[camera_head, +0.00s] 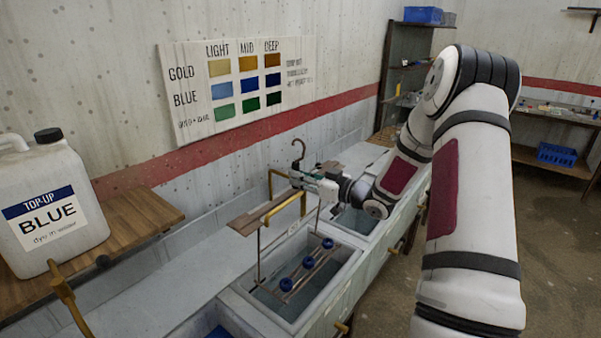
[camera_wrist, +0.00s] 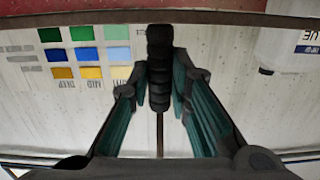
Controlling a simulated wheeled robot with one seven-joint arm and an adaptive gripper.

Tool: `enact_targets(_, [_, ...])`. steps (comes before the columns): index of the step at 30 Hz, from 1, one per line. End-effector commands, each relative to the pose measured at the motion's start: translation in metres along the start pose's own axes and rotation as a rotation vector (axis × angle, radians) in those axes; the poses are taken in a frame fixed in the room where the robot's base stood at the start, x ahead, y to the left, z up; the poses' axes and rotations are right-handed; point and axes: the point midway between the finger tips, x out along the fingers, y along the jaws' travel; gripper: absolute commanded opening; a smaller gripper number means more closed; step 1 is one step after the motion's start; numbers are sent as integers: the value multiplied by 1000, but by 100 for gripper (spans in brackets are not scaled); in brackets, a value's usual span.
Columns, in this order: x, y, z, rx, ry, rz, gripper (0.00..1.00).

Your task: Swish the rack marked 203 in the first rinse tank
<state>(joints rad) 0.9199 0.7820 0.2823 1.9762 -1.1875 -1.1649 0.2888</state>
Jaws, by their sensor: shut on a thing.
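A rack hangs from my gripper (camera_head: 312,182) in the head view. It has a dark hook, a wooden top bar (camera_head: 262,212), thin wire sides and a lower rail carrying three blue pieces (camera_head: 308,262). A small pale tag (camera_head: 293,228) is on it, too small to read. In the wrist view, my gripper (camera_wrist: 162,88) is shut on the rack's dark ribbed grip (camera_wrist: 160,50). The rack's lower part shows within the opening of a grey tank (camera_head: 347,277); I cannot tell how deep it is or whether it touches liquid.
Another tank (camera_head: 352,221) lies beyond, and a blue-filled tank (camera_head: 212,333) is at the bottom edge. A BLUE top-up jug (camera_head: 50,205) is on a wooden shelf at left. A colour chart (camera_head: 238,80) hangs behind.

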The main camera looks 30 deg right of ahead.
Motion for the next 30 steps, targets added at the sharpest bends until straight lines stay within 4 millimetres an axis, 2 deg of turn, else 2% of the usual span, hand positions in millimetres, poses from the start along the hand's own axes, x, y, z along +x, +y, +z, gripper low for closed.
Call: enact_targets(30, [7, 0, 120, 0, 2, 0, 0])
